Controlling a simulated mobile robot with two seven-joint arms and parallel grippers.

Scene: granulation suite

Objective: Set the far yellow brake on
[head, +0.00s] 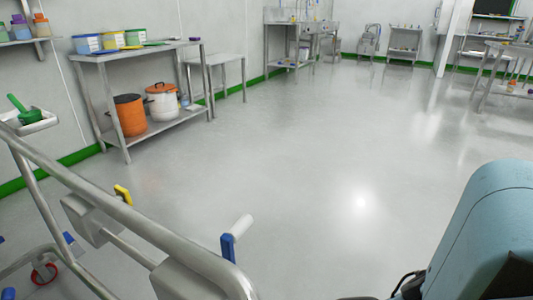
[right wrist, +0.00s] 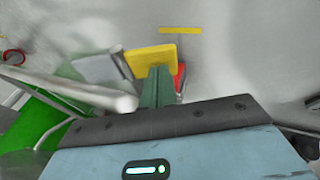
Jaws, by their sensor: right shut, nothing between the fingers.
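A blue tab (head: 228,248) stands nearer, beside a white roller-like end. In the right wrist view a yellow plate (right wrist: 152,60) lies just beyond the tips of my right gripper (right wrist: 158,72). I cannot tell whether they touch, or whether this plate is the same tab. The right gripper's green fingers are shut and empty. My left gripper is in neither view. In the head view only a light-blue part of my right arm shows, at lower right.
The frame's thick rail (head: 130,215) crosses the lower left. In the wrist view a grey block (right wrist: 97,69) and a pale tube (right wrist: 110,98) lie left of the fingers, and a red part (right wrist: 180,77) right. The floor (head: 330,150) beyond is clear.

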